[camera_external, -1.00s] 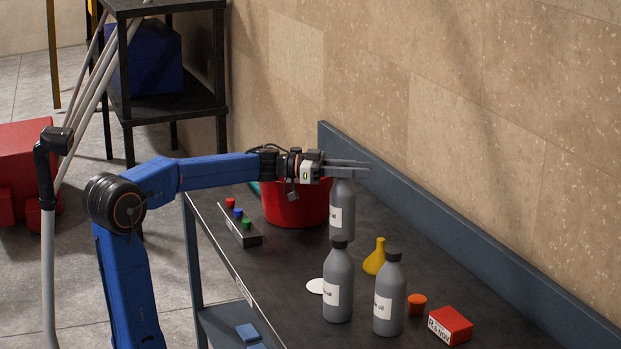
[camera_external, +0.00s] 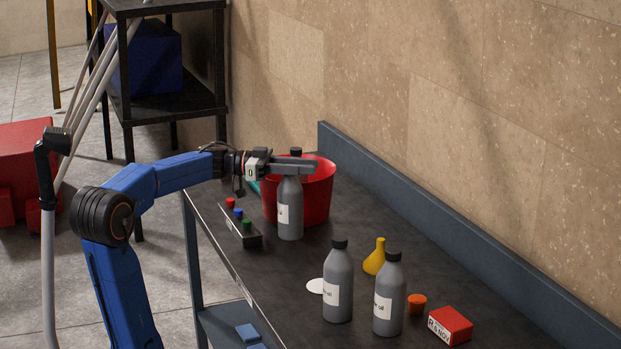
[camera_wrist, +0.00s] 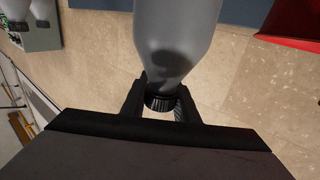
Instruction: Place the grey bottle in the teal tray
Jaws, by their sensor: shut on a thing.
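My gripper (camera_external: 293,166) is shut on the neck of a grey bottle (camera_external: 290,215), just below its black cap. The bottle hangs upright in front of the red bucket; I cannot tell how far its base is above the bench. The wrist view shows the bottle (camera_wrist: 178,35) and its cap (camera_wrist: 160,103) between the fingers. Two more grey bottles stand upright at the front, one on the left (camera_external: 338,285) and one on the right (camera_external: 389,300). A teal edge (camera_external: 254,187), likely the tray, shows left of the bucket; the rest is hidden behind the bucket and my arm.
The red bucket (camera_external: 318,198) stands close behind the held bottle. A button box (camera_external: 243,228) is to its left. A yellow funnel (camera_external: 375,257), white disc (camera_external: 315,286), orange cap (camera_external: 417,304) and red box (camera_external: 451,325) lie further right. The bench middle is partly clear.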

